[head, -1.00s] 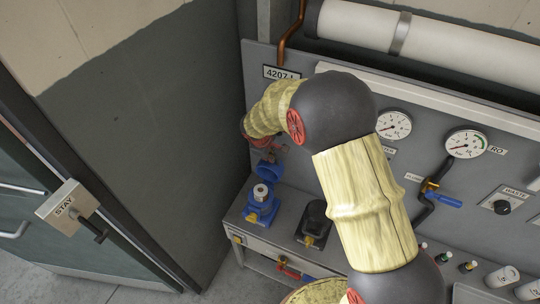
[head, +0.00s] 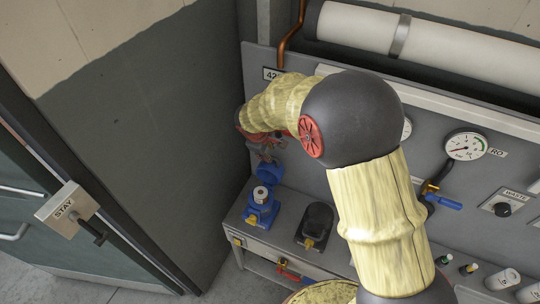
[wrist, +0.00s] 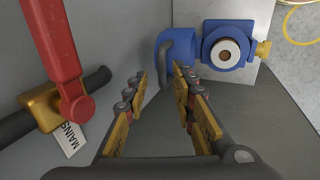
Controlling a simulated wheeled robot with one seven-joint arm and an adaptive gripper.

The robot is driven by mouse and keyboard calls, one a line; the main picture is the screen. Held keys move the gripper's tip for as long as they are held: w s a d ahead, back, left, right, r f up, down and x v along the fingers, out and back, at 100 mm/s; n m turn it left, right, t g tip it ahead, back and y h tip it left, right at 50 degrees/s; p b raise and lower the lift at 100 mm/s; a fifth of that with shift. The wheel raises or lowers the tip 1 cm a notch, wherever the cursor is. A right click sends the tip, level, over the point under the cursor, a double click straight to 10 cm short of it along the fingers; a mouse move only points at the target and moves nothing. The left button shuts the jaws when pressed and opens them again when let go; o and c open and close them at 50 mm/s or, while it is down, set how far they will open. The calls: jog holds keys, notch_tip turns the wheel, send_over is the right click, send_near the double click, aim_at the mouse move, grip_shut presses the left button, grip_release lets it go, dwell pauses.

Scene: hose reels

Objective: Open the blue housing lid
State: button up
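The blue housing (head: 262,209) stands on the bench at the left, with a white round insert showing in its open top. It also shows in the wrist view (wrist: 241,72). Its blue lid (head: 270,174) stands raised behind the body in the head view. In the wrist view the lid (wrist: 176,45) is tipped up on the housing's left side. My gripper (wrist: 161,80) is open, with nothing between its fingers. Its fingertips point toward the lid and look apart from it. In the head view my gripper (head: 265,150) is just above the lid, partly hidden by my wrist.
A red lever (wrist: 55,50) on a dark pipe with a "MAINS" tag is close on the gripper's left. A black housing (head: 315,222) stands right of the blue one. Gauges (head: 465,145) and a blue-handled valve (head: 444,201) are on the panel. The grey side wall (head: 150,130) bounds the left.

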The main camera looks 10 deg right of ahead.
jog(key=v, duration=0.6)
jog(key=shift+r, duration=0.2)
jog(key=s+d+r+m+y+b, duration=0.1)
jog(key=s+d+m+b, duration=0.1)
jog(key=s, duration=0.8)
jog(key=s+d+r+m+t+y+b, duration=0.1)
jog(key=s+m+b, duration=0.4)
jog(key=s, duration=0.5)
jog(key=s+d+r+m+y+b, duration=0.1)
jog(key=s+b, duration=0.4)
jog(key=s, duration=0.6)
jog(key=shift+d+r+m+t, duration=0.4)
jog(key=shift+d+r+m, duration=0.25)
jog(key=shift+d+m, duration=0.4)
